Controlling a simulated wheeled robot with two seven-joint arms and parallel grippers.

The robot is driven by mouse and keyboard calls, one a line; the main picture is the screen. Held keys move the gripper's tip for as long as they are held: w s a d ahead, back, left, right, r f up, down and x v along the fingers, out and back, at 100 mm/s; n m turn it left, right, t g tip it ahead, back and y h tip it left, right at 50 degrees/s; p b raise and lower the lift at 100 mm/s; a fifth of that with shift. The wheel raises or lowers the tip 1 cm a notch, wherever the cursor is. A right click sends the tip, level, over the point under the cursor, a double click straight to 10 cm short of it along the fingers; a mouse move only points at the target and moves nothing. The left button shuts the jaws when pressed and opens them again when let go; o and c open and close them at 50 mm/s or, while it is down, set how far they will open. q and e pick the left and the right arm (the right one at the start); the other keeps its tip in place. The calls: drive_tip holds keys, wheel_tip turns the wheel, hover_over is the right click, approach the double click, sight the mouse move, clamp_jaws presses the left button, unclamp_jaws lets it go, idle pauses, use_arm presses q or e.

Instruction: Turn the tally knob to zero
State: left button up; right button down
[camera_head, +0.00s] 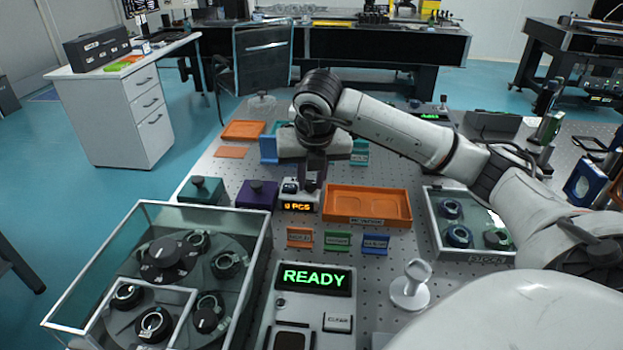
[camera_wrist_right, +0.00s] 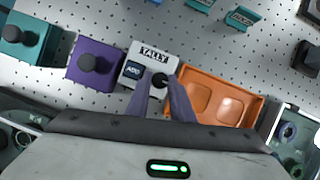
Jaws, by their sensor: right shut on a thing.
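The tally counter (camera_head: 298,206) is a small light box on the perforated table, and its amber display reads what looks like "0 PCS". In the right wrist view the tally box (camera_wrist_right: 153,52) shows a "TALLY" label, a dark "ADD" button (camera_wrist_right: 133,71) and a dark round tally knob (camera_wrist_right: 158,79). My right gripper (camera_head: 311,183) reaches down over the box from above. In the right wrist view its fingers (camera_wrist_right: 166,84) are closed around the knob. The knob's pointer is hidden between the fingers. My left gripper is not in view.
A purple box (camera_head: 257,194) and a teal box (camera_head: 201,189) with dark knobs stand left of the tally box. An orange tray (camera_head: 367,205) sits close on its right. A glass-walled case (camera_head: 160,270) stands front left, and a panel reading "READY" (camera_head: 315,279) in front.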

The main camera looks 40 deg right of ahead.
drive_tip(key=shift+m, duration=0.3)
idle(0.4)
